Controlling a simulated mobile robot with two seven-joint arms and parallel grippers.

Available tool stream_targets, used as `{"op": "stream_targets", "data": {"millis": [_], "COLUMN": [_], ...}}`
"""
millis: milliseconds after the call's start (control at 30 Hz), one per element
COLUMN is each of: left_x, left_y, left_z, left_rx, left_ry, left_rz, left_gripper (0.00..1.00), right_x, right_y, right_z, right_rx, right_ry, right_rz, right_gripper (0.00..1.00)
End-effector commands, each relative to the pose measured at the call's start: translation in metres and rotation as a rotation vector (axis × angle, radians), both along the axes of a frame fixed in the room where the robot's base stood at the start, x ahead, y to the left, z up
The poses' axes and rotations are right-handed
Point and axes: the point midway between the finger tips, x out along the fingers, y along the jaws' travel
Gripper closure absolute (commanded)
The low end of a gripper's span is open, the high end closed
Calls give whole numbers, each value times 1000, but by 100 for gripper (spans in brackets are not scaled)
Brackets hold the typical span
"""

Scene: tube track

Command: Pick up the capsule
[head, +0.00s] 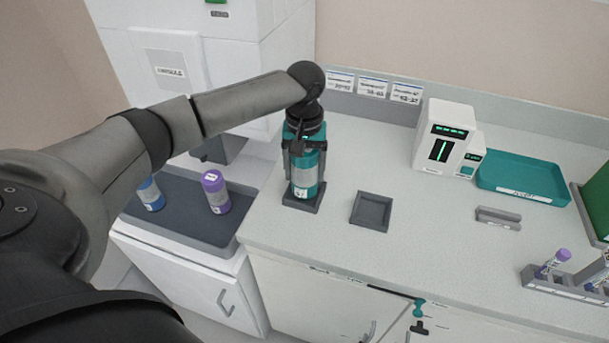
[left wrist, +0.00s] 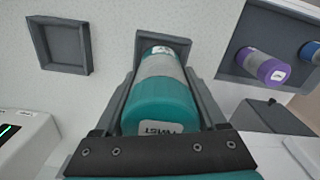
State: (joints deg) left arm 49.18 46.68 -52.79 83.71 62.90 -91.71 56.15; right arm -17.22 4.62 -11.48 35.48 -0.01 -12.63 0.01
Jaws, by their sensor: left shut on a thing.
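A teal capsule with a grey band and white labels (head: 304,186) stands upright in a dark square holder (head: 290,202) on the counter. My left gripper (head: 305,150) comes down from above and is shut on the capsule. In the left wrist view the teal capsule (left wrist: 163,90) lies between the two fingers, its far end at the square holder (left wrist: 150,38). Whether the capsule's base touches the holder's floor is hidden. My right gripper is not in view.
An empty square holder (head: 371,211) is just right. A purple capsule (head: 215,191) and a blue capsule (head: 150,194) stand on the dark tray (head: 185,226) at left. A white device (head: 441,136), teal tray (head: 522,179) and tube rack (head: 565,287) are farther right.

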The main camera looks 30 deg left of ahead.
Motion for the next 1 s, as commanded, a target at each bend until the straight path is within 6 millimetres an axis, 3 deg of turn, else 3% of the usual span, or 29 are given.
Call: {"op": "stream_targets", "data": {"millis": [400,600,800,1000], "left_x": [1,1,1,0], "left_y": [-1,0,0,0], "left_z": [114,160,185,190], "left_rx": [-2,-2,-2,-1], "left_ry": [-8,-5,-2,0], "left_rz": [-1,-1,0,0], "left_gripper": [93,93,93,93], "right_x": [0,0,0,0], "right_y": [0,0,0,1], "right_z": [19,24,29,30], "right_rx": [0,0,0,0], "right_ry": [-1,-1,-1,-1], "right_rz": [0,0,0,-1], "right_gripper": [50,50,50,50]}}
